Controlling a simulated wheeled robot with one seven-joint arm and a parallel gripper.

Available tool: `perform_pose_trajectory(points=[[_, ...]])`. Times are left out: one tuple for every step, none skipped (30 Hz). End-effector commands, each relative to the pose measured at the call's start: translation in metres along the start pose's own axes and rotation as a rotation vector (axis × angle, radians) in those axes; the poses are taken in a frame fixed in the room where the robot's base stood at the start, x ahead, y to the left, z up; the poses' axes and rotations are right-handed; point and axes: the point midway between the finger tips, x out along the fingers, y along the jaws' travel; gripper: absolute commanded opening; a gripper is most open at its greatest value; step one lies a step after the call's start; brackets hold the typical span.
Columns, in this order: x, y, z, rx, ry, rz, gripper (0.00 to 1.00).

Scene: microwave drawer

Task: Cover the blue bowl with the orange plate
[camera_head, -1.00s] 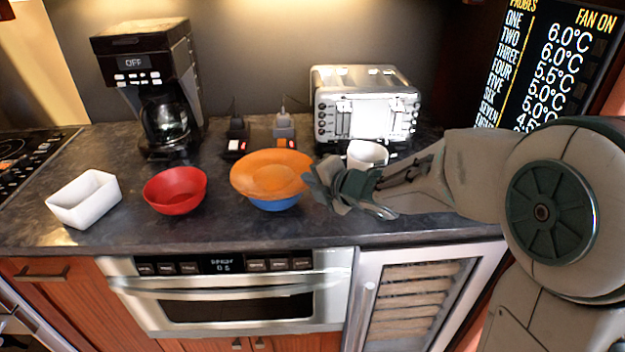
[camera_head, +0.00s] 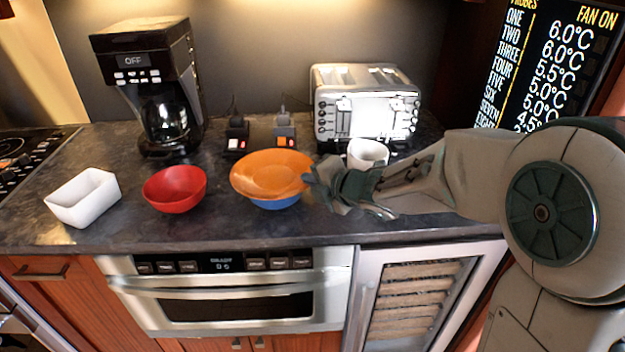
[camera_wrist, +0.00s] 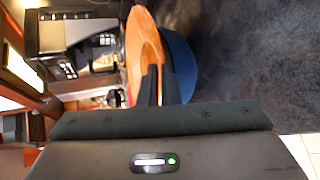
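The orange plate (camera_head: 271,173) rests over the blue bowl (camera_head: 274,203), whose lower side shows beneath it on the counter. The plate lies nearly level and hides the bowl's top. My gripper (camera_head: 310,181) is at the plate's right edge. In the wrist view its two fingers (camera_wrist: 160,84) are close together at the rim of the plate (camera_wrist: 143,45), which runs into the narrow gap between them. The blue bowl (camera_wrist: 182,68) is just to the right of the fingers there. Whether the rim touches the bowl all round is hidden.
A red bowl (camera_head: 175,190) and a white dish (camera_head: 84,198) stand to the left. A white mug (camera_head: 367,154) is close behind my gripper, before the toaster (camera_head: 366,106). A coffee maker (camera_head: 150,85) stands at the back left. The counter front (camera_head: 225,228) is bare.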

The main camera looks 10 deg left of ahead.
Motion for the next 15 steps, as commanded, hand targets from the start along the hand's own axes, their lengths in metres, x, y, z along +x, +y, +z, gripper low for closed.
perform_pose_trajectory(points=[[0.0003,0.0002,0.0,0.0,0.0,0.002,0.0],[0.0004,-0.0001,0.0,0.0,0.0,0.002,0.0],[0.0005,-0.0004,-0.0001,0.0,0.0,0.002,0.0],[0.0006,-0.0007,-0.0001,0.0,0.0,0.002,0.0],[0.0007,-0.0009,-0.0001,0.0,0.0,0.002,0.0],[0.0009,-0.0013,-0.0002,0.0,0.0,0.002,0.0],[0.001,-0.0015,-0.0003,0.0,0.0,0.002,0.0],[0.0011,-0.0018,-0.0003,0.0,0.0,0.002,0.0],[0.0012,-0.0021,-0.0004,0.0,0.0,0.002,0.0],[0.0014,-0.0024,-0.0004,0.0,0.0,0.002,0.0],[0.0015,-0.0026,-0.0005,0.0,0.0,0.002,0.0],[0.0016,-0.003,-0.0005,0.0,0.0,0.002,0.0],[0.0017,-0.0032,-0.0006,0.0,0.0,0.002,0.0],[0.0018,-0.0035,-0.0006,0.0,0.0,0.002,0.0],[0.002,-0.0038,-0.0007,0.0,0.0,0.002,0.0]])
